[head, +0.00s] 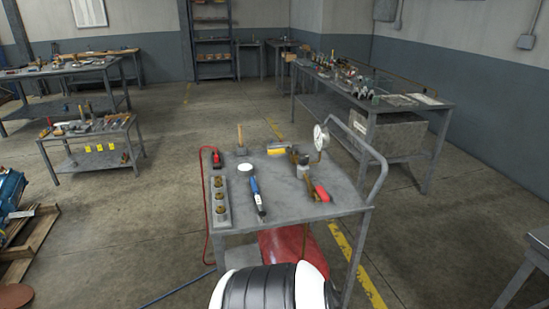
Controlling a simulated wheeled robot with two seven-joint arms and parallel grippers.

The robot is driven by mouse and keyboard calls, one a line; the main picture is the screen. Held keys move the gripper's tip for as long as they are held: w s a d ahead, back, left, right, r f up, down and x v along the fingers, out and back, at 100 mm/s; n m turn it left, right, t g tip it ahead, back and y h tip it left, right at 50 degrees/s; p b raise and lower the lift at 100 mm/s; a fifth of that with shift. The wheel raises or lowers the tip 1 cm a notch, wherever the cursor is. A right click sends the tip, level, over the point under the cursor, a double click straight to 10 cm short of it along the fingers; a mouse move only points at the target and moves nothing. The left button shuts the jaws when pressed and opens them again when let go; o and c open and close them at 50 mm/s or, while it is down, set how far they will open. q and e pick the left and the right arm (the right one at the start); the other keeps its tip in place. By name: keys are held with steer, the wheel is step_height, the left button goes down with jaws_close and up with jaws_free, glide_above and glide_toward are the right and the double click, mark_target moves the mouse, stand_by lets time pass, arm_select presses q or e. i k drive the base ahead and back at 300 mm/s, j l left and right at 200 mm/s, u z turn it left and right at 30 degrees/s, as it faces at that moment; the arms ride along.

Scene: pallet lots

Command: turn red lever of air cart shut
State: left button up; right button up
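The air cart (285,205) is a grey metal cart standing just ahead of me, with a bent push handle on its right. On its top at the right, a red lever (321,192) sits by brass fittings. A round white pressure gauge (320,138) stands behind it. Under the top lies a red tank (290,243). Whether the lever is open or shut is hard to tell at this size. Neither of my grippers shows in the head view.
The cart top also holds a blue-and-black tool (257,195), a grey block with brass parts (222,200) and a red hose (206,205). A workbench (375,105) stands at the back right, a small table (88,128) at the left. The floor between is clear.

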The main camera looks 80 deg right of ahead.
mark_target(324, 194)
steer(key=z, duration=3.05)
